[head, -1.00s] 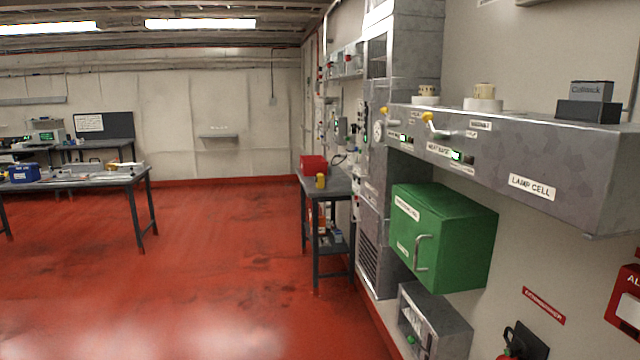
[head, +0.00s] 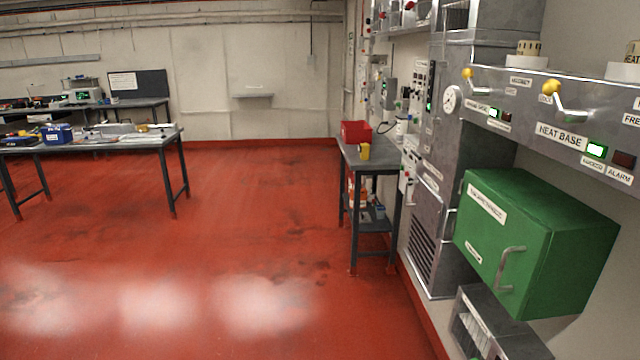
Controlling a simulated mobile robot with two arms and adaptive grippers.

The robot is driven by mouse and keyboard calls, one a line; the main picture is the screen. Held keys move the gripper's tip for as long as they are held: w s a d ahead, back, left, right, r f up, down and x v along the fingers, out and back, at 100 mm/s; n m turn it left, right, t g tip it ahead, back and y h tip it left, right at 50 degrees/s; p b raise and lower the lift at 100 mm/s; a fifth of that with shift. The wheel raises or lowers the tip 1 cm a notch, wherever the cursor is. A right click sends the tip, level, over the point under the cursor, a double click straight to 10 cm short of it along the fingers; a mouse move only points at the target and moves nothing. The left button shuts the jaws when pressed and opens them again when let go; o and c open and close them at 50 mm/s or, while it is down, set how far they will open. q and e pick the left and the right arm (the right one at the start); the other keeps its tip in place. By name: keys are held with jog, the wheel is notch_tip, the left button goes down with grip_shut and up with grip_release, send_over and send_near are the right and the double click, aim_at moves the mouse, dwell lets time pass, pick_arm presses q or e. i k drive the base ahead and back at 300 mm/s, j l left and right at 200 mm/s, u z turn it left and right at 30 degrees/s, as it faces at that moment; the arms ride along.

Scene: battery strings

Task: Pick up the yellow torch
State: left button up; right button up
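Neither of my grippers is in view.
A green cabinet (head: 533,245) with a handle and a grey panel with yellow-knobbed levers (head: 556,92) jut from the right wall. A cluttered workbench (head: 90,146) stands at left. The red floor (head: 250,230) between is clear up to the side table.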

aim_at(364, 147)
jog(key=i+u, duration=0.1)
jog(key=i, duration=2)
